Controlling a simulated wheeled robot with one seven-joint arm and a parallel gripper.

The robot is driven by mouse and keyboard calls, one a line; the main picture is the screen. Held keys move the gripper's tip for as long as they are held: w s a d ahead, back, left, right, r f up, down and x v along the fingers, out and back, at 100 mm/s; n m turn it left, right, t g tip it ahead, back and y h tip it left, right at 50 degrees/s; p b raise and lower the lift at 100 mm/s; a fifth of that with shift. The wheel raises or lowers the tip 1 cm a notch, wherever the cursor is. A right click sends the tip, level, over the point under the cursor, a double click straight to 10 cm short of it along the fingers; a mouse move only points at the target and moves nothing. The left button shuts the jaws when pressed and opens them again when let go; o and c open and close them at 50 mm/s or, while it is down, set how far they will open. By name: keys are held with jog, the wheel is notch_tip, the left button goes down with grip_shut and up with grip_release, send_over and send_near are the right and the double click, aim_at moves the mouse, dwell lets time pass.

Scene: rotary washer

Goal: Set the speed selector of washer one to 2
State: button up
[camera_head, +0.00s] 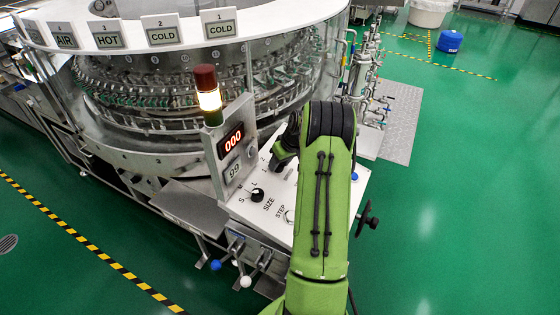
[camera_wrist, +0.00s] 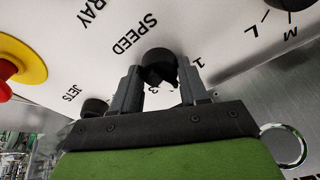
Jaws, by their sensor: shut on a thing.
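The speed selector is a black round knob (camera_wrist: 158,62) beside the word SPEED, upside down in the wrist view, on the white control panel (camera_wrist: 215,35). My gripper (camera_wrist: 160,68) has one finger on each side of the knob and is shut on it. The digits 1 and 3 show near the knob; the 3 is partly covered. In the head view my gripper (camera_head: 284,150) is over the panel (camera_head: 240,208), and my arm hides the selector.
A SIZE knob (camera_head: 257,195) and a STEP control (camera_head: 290,215) are near my arm. A red 000 display (camera_head: 233,141) and lit signal lamp (camera_head: 208,92) stand beside it. The wrist view shows a JETS knob (camera_wrist: 95,107) and a red-yellow stop button (camera_wrist: 22,72) close by.

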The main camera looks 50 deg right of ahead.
jog(key=shift+m, duration=1.6)
jog(key=shift+h, duration=0.3)
jog(key=o, duration=1)
jog(key=shift+o, duration=0.2)
jog(key=shift+r+p, duration=0.1)
jog(key=shift+p, duration=0.2)
jog(key=p+v, duration=0.2)
jog(key=v, duration=1.3)
jog(key=shift+r+p, duration=0.35)
jog(key=shift+p, duration=0.05)
